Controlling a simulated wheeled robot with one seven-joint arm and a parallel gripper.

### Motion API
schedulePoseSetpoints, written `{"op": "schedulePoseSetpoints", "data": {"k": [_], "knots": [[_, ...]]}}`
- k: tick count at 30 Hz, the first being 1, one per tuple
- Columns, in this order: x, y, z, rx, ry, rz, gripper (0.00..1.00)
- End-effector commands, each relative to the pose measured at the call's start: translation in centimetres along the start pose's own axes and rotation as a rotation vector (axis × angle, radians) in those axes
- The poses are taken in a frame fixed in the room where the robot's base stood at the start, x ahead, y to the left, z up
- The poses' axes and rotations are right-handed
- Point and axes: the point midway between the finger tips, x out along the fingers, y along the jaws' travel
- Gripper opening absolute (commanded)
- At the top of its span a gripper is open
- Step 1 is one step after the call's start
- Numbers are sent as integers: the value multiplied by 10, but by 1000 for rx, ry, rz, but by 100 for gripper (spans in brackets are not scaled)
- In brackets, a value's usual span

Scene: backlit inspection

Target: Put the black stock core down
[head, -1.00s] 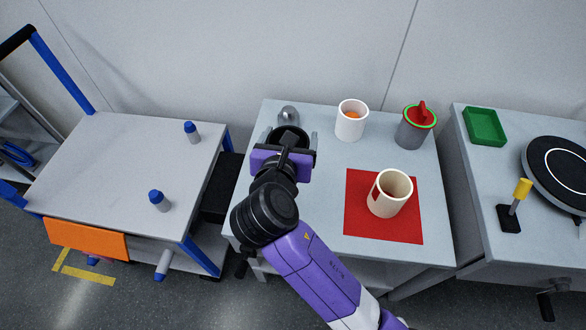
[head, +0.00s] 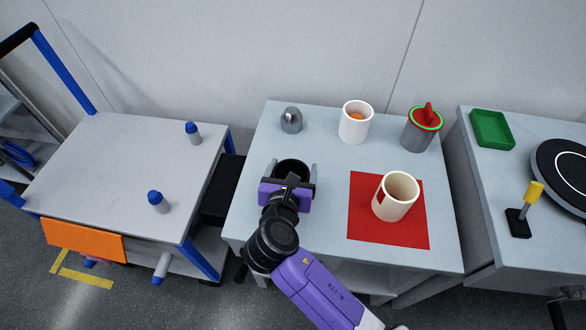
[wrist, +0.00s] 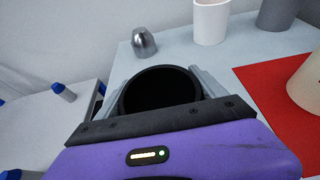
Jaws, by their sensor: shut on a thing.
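The black stock core (head: 291,168) is a dark open-topped cylinder between the fingers of my gripper (head: 293,174), over the left part of the middle table (head: 330,250). In the wrist view its round rim and dark inside (wrist: 160,92) show between the two grey fingers, and my gripper is shut on it. The core stands roughly upright. Its lower end is hidden behind my gripper, so I cannot tell whether it touches the table.
A silver domed piece (head: 291,120) stands behind the core. A white cup (head: 355,122) with something orange inside and a grey canister (head: 422,128) with a red-and-green top stand at the back. A cream cup (head: 396,196) stands on a red mat (head: 365,228) at right.

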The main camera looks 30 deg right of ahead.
Motion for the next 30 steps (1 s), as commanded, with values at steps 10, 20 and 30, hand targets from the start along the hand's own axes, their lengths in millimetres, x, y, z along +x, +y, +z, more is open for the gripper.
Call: {"op": "schedulePoseSetpoints", "data": {"k": [10, 20, 30], "knots": [[1, 0, -2, -1, 1, 0, 100], [-4, 1, 1, 0, 0, 2, 100], [-66, 1, 1, -2, 1, 4, 100]]}}
